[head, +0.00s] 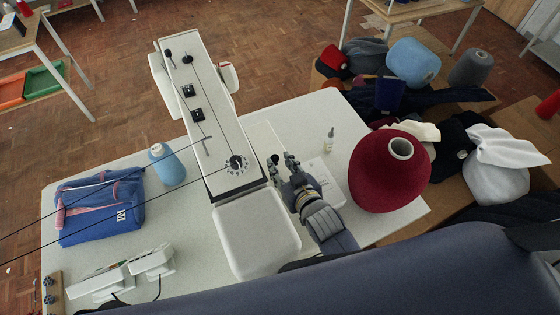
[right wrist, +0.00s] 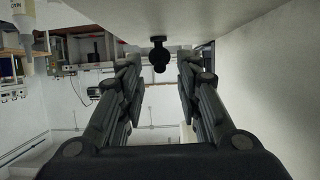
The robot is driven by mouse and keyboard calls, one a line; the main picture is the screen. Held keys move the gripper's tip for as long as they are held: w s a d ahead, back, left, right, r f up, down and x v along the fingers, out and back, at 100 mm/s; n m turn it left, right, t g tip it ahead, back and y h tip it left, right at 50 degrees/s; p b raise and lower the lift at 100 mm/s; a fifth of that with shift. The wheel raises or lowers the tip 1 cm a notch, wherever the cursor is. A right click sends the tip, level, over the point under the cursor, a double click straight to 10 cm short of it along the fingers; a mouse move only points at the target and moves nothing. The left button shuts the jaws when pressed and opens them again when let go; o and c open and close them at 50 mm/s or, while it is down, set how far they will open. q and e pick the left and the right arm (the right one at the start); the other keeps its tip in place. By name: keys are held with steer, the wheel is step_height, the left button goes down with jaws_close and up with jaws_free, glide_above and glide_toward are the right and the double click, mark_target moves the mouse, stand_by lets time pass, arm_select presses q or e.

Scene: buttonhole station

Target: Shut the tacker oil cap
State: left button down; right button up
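The white tacker (head: 235,130) stands on the pale table, with a black-marked dial near the front of its top. My right gripper (head: 282,162) is beside the tacker's right side, low near the table. In the right wrist view its fingers (right wrist: 158,85) are apart with nothing between the tips. A small black knob-like part (right wrist: 158,52) sits on a pale surface just beyond the fingertips, roughly centred between them. I cannot tell for certain whether it is the oil cap or whether it is open. My left gripper is not in view.
A large red yarn cone (head: 385,175) is further right.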

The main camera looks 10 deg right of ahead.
steer(key=shift+w+a+f, duration=0.1)
steer(key=shift+w+f, duration=0.1)
steer(key=shift+w, duration=0.35)
steer(key=shift+c, duration=0.2)
jaws_close()
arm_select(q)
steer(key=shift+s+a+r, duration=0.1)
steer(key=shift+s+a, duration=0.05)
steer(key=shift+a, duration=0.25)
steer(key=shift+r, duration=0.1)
